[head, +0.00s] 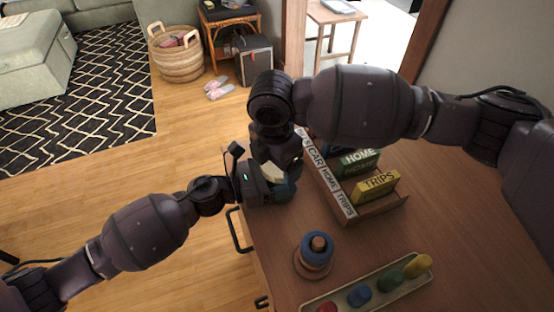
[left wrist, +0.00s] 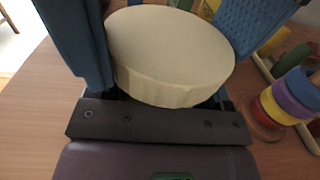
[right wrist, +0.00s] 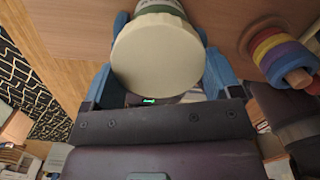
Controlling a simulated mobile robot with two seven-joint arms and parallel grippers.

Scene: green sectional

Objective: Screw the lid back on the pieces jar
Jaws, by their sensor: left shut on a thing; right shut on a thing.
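A round cream lid with a ridged rim (right wrist: 155,60) fills the middle of the right wrist view. The jar (right wrist: 160,5) shows only as a sliver of pale body with a green label beyond it. My right gripper (head: 277,163) comes from above, with blue fingers on both sides of the lid. My left gripper (head: 278,188) comes from the left, just below. The cream lid (left wrist: 170,50) also shows between blue fingers in the left wrist view. The left gripper's hold on the jar is mostly hidden. I cannot tell whether the lid is seated.
A sorting tray (head: 345,205) with green HOME and yellow TRIPS boxes lies right of the grippers. A ring stacker (head: 316,252) and a tray of coloured pegs (head: 345,291) stand nearer. The table's left edge runs close beside the hands.

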